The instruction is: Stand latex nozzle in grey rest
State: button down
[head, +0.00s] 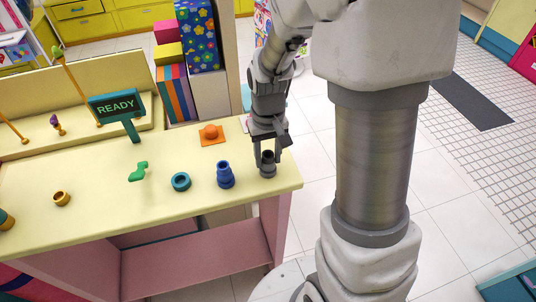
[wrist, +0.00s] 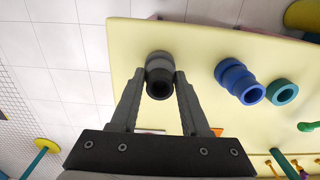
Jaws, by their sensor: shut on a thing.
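The latex nozzle (head: 268,157) is a short dark grey tube with a black opening facing up, near the right end of the yellow table. It also shows in the wrist view (wrist: 160,76). My gripper (head: 269,153) is shut on it, one finger on each side, pointing down. Under the nozzle is a wider grey ring, the grey rest (head: 268,172), on the tabletop; its edge shows in the wrist view (wrist: 158,56). The nozzle looks upright and in line with the rest. I cannot tell how deep it sits, as its lower end is hidden.
A blue stepped piece (head: 225,176) stands just left, then a teal ring (head: 181,182), a green squiggly piece (head: 138,172) and a gold ring (head: 62,199). An orange pad with a knob (head: 211,133) lies behind. A READY sign (head: 116,107) stands at the back. The table's right edge is close.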

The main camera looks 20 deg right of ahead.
jog(key=shift+c, duration=1.5)
grip_release()
jog(key=shift+r+p, duration=3.15)
jog(key=shift+r, duration=0.9)
jog(key=shift+f, duration=0.1)
jog(key=s+r+t+b, duration=0.3)
jog(key=s+r+t, duration=0.2)
jog(key=s+r, duration=0.8)
jog(key=shift+s+r+t+b, duration=0.3)
jog(key=shift+s+r, duration=0.1)
jog(key=shift+r, duration=0.3)
